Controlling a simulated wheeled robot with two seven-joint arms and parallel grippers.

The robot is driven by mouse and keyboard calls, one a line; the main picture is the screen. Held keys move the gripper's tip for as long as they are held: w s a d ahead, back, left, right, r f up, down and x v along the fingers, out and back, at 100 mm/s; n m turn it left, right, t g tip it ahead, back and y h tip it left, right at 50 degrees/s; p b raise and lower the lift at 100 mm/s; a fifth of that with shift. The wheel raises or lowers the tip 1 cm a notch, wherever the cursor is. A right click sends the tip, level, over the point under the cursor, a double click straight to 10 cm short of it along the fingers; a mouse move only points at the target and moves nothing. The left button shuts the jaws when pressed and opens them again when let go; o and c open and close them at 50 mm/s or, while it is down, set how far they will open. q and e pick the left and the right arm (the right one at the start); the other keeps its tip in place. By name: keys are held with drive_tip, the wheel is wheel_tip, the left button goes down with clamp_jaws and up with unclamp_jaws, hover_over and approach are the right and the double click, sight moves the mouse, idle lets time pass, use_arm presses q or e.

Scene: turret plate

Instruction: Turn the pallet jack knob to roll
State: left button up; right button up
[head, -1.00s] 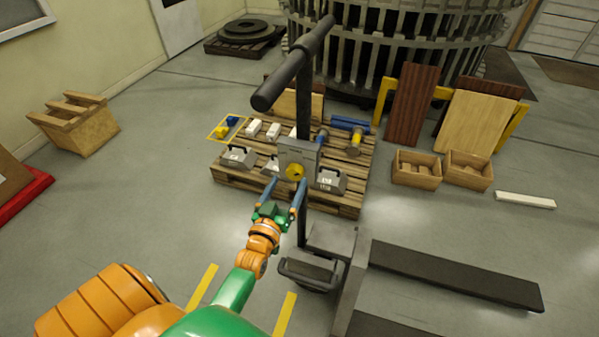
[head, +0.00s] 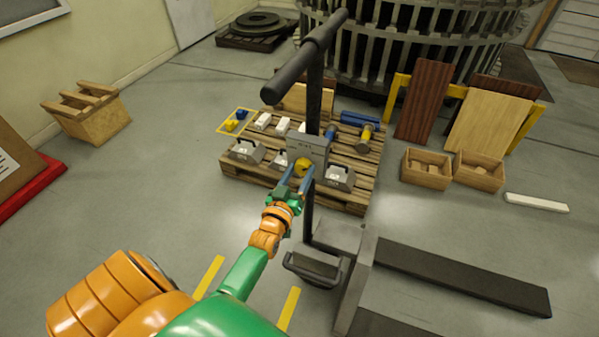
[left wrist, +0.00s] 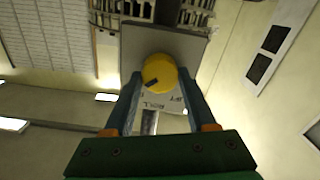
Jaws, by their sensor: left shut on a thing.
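The yellow knob (head: 304,167) sits on a grey plate (head: 309,144) on the pallet jack's dark upright, below its T-shaped handle (head: 305,58). My left gripper (head: 300,174) has one blue finger on each side of the knob and is shut on it. In the left wrist view the knob (left wrist: 159,70) shows between the fingertips, with a dark mark on its lower left. Lettering that reads ROLL is on the plate (left wrist: 160,40) below the knob; another label to its right is partly hidden by a finger. My right gripper is not in view.
A wooden pallet (head: 350,197) with grey weights and blocks stands behind the upright. The jack's dark forks (head: 460,275) extend right. Wooden boxes (head: 427,169) and leaning boards stand further right. Open floor lies to the left.

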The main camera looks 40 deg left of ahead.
use_arm(q)
drive_tip(key=shift+n, duration=0.3)
drive_tip(key=n, duration=0.4)
drive_tip(key=shift+n, duration=0.3)
drive_tip(key=n, duration=0.4)
drive_tip(key=shift+n, duration=0.3)
drive_tip(key=o, duration=1.4)
drive_tip(key=shift+w, duration=0.1)
drive_tip(key=v, duration=0.7)
